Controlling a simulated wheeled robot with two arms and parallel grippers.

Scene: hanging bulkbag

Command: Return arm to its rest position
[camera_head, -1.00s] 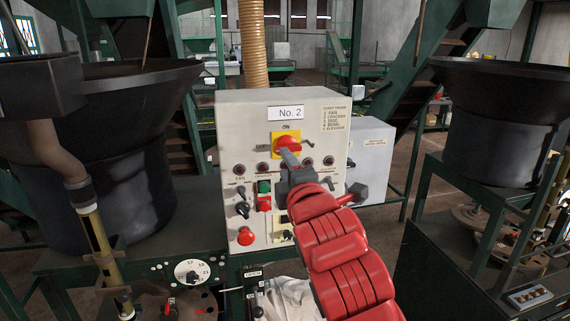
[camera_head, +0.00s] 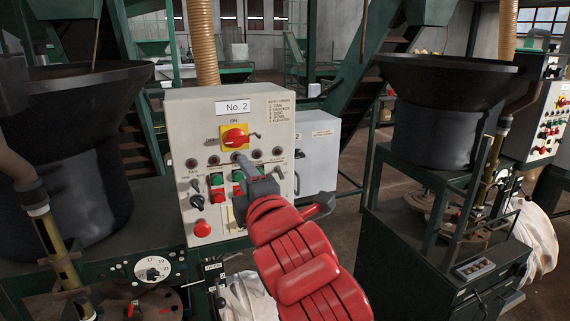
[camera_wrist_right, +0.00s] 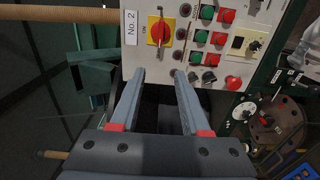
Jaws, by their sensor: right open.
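My right arm, red with a dark wrist, reaches up from the bottom of the head view. My right gripper (camera_head: 240,158) is in front of the No. 2 control panel (camera_head: 180,125), just below the red rotary switch (camera_head: 235,136) on its yellow plate. In the right wrist view the two grey fingers (camera_wrist_right: 157,75) are apart with nothing between them. There the red switch (camera_wrist_right: 158,31) lies beyond the fingertips and apart from them. My gripper and wrist hide part of the panel's button rows in the head view. My left gripper is not in view.
A grey box (camera_head: 318,150) stands right of the panel. Dark hoppers stand at left (camera_head: 75,150) and right (camera_head: 435,110). A dial (camera_head: 152,269) sits on the machine at lower left. A white bag (camera_head: 247,297) hangs below the panel. Some open floor shows between the machines.

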